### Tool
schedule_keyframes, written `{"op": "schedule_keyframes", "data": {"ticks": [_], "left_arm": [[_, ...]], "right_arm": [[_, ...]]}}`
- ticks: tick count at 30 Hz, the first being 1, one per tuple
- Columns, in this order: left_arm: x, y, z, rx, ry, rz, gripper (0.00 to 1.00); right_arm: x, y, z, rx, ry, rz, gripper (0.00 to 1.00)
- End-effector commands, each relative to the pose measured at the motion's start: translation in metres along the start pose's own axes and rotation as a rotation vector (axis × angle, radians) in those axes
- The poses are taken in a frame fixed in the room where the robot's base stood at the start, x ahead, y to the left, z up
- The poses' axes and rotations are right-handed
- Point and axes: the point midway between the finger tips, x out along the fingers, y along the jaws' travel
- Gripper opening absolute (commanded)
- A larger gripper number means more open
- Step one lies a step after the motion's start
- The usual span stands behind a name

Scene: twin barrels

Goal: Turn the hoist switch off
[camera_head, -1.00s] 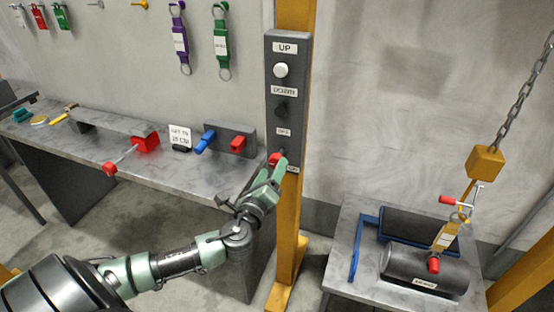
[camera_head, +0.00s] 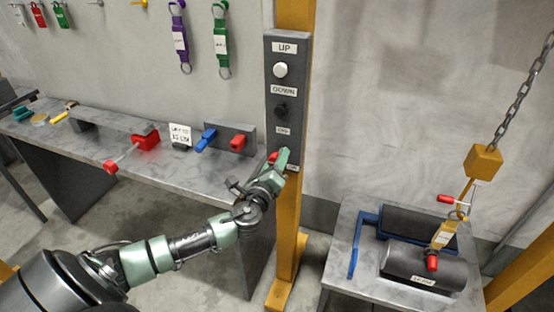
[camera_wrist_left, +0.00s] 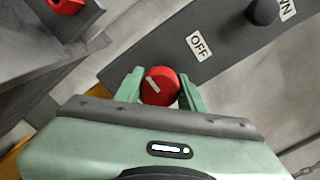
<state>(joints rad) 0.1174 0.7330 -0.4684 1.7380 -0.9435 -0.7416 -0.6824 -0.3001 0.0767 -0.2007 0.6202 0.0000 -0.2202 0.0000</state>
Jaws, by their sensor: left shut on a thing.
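The hoist control box (camera_head: 285,110) is a tall dark panel on a yellow post, with a white UP button (camera_head: 281,70) and a black DOWN button (camera_head: 281,109). Below them is an OFF label (camera_head: 283,131), also clear in the left wrist view (camera_wrist_left: 198,46). The red round switch knob (camera_wrist_left: 160,86) has a pale mark lying slantwise on its face. My left gripper (camera_head: 277,158) is at the box's lower end, its green fingers shut on the knob from both sides. In the head view the fingers mostly hide the knob. My right gripper is not in view.
A workbench (camera_head: 215,178) with red and blue handled parts stands left of the post. A dark cylinder (camera_head: 425,270) lies on a low table (camera_head: 352,210) at the right, under a hanging chain and yellow block (camera_head: 485,162). Tags hang on the wall.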

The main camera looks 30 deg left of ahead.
Motion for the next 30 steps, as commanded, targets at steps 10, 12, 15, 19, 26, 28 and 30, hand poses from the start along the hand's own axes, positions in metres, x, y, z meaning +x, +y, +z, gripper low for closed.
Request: {"op": "schedule_keyframes", "data": {"ticks": [10, 12, 15, 19, 26, 28, 30], "left_arm": [[0.0, 0.002, -0.002, -0.104, 0.002, 0.005, 0.0], [0.0, 0.002, -0.002, -0.149, 0.004, 0.007, 0.0], [-0.001, 0.003, -0.002, -0.229, 0.006, 0.01, 0.0], [0.0, 0.002, -0.002, -0.35, 0.009, 0.013, 0.0], [0.0, 0.002, -0.001, -0.571, 0.016, 0.02, 0.0], [0.0, 0.002, -0.001, -0.636, 0.018, 0.023, 0.0], [0.0, 0.001, -0.001, -0.702, 0.021, 0.025, 0.0]], "right_arm": [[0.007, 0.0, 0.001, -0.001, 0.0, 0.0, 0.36], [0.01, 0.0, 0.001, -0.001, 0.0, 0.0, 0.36], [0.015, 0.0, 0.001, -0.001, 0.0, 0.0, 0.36], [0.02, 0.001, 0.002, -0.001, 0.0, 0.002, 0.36], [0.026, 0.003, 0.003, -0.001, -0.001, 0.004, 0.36], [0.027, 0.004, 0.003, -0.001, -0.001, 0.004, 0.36], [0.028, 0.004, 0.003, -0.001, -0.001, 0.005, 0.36]]}}
